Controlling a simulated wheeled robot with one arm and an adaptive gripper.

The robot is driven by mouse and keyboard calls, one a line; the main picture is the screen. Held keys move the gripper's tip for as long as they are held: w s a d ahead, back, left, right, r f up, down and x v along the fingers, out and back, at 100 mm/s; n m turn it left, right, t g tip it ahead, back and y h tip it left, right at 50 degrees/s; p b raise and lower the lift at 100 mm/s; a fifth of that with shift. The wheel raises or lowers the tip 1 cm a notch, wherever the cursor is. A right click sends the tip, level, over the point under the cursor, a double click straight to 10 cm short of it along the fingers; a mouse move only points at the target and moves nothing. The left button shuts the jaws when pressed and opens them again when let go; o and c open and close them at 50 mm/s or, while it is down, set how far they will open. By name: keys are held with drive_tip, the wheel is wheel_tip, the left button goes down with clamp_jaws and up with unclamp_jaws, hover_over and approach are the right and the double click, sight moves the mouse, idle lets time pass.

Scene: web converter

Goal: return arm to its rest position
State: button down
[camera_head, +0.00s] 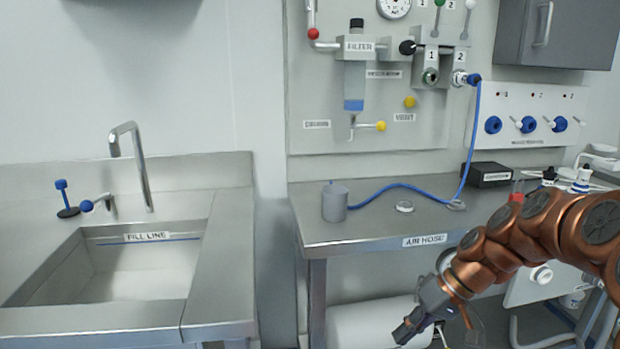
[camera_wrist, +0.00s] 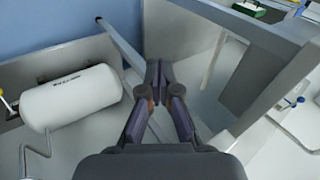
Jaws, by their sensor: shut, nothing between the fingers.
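My copper-coloured arm reaches in from the right edge of the head view. My gripper (camera_head: 402,338) hangs low in front of the steel bench, pointing down and to the left. In the wrist view my gripper (camera_wrist: 158,72) shows its two dark fingers with the tips together and nothing between them. It is apart from the white cylindrical tank (camera_head: 360,322), which lies under the bench. The tank also shows at the left of the wrist view (camera_wrist: 72,97).
The steel bench (camera_head: 375,236) carries a grey cup (camera_head: 335,203), a blue hose (camera_head: 400,186) and a black box (camera_head: 486,174). A sink (camera_head: 150,272) stands at the left. A filter panel and a valve box (camera_head: 530,117) are on the wall. Bench legs flank my gripper.

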drive_tip(key=s+a+r+g+h+p, duration=0.1)
drive_tip(key=s+a+r+h+p, duration=0.25)
drive_tip(key=s+r+p, duration=0.6)
drive_tip(key=s+d+r+m+h+p, duration=0.1)
drive_tip(key=s+r+p, duration=0.3)
drive_tip(key=s, duration=0.5)
drive_tip(key=s+d+r+m+h+p, duration=0.1)
drive_tip(key=s+d+r+h+p, duration=0.1)
drive_tip(key=s+r+p, duration=0.3)
drive_tip(key=s+p, duration=0.1)
drive_tip(key=s, duration=0.2)
drive_tip(key=shift+s+d+m+g, duration=0.2)
drive_tip(key=shift+s+m+g, duration=0.1)
drive_tip(key=shift+s+g, duration=0.1)
drive_tip(key=shift+h, duration=0.25)
